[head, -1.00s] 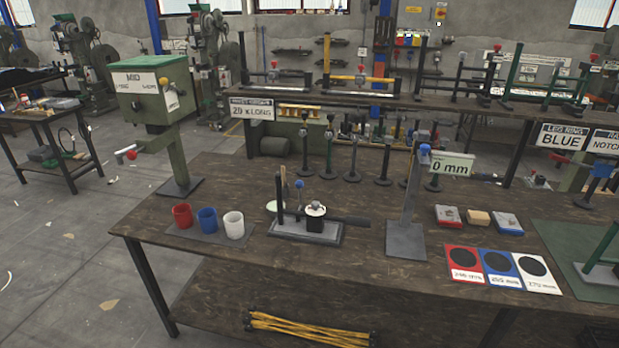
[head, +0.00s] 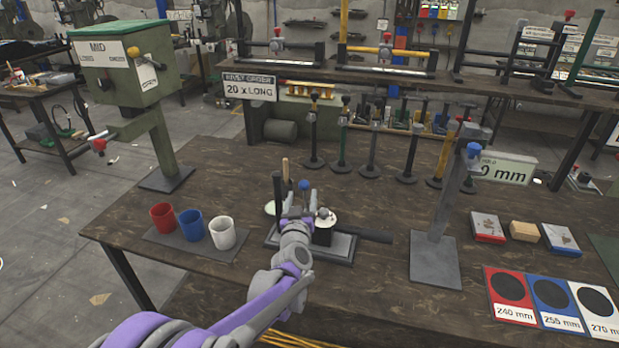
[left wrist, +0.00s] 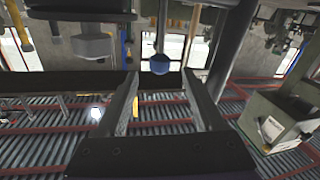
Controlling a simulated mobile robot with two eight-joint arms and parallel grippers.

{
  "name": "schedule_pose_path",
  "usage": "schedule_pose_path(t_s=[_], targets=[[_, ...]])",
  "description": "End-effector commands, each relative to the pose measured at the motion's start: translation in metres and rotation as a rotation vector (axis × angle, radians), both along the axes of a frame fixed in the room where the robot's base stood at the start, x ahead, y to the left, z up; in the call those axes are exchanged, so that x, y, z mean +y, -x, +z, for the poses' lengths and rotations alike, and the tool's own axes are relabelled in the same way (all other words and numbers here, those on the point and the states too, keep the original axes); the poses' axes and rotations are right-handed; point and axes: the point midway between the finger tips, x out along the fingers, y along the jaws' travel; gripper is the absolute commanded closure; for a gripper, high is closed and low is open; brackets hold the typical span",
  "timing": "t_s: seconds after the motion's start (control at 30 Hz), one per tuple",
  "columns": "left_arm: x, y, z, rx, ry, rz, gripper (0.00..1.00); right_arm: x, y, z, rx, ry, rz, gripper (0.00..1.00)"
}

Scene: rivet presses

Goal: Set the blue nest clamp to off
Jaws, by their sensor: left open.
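The blue-knobbed nest clamp (head: 304,186) stands on a small grey fixture (head: 340,253) on the workbench, beside a black post (head: 278,192). My left gripper (head: 297,212) is over the fixture, just in front of the blue knob, and partly hides the fixture. In the left wrist view the blue knob (left wrist: 160,64) appears ahead, between the lines of the two open fingers (left wrist: 163,82). The fingers hold nothing. A gap between knob and fingertips seems to remain, but contact is hard to judge. My right gripper is not in view.
Red, blue and white cups (head: 222,232) stand on a mat left of the fixture. A green-headed press (head: 125,65) is behind them. A grey stand with a blue knob (head: 435,255) is to the right, with coloured cards (head: 555,300) beyond it.

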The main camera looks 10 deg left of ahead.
Motion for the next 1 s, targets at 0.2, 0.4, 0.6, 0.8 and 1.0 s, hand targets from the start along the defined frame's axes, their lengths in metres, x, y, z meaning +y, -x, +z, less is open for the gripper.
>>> schedule_pose_path(t_s=[0.2,0.4,0.6,0.8,1.0], targets=[[0.008,-0.044,0.001,0.0,-0.001,0.0,0.3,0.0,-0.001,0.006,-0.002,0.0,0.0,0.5],[0.012,-0.074,0.001,0.0,0.0,-0.001,0.3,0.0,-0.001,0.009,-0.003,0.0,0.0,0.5],[0.014,-0.087,0.001,0.001,-0.001,-0.001,0.3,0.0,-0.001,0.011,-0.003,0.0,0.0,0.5],[0.014,-0.088,0.001,0.001,0.0,-0.001,0.3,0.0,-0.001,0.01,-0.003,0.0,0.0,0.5],[0.014,-0.088,0.001,0.001,0.0,-0.001,0.54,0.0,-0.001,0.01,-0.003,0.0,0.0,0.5]])
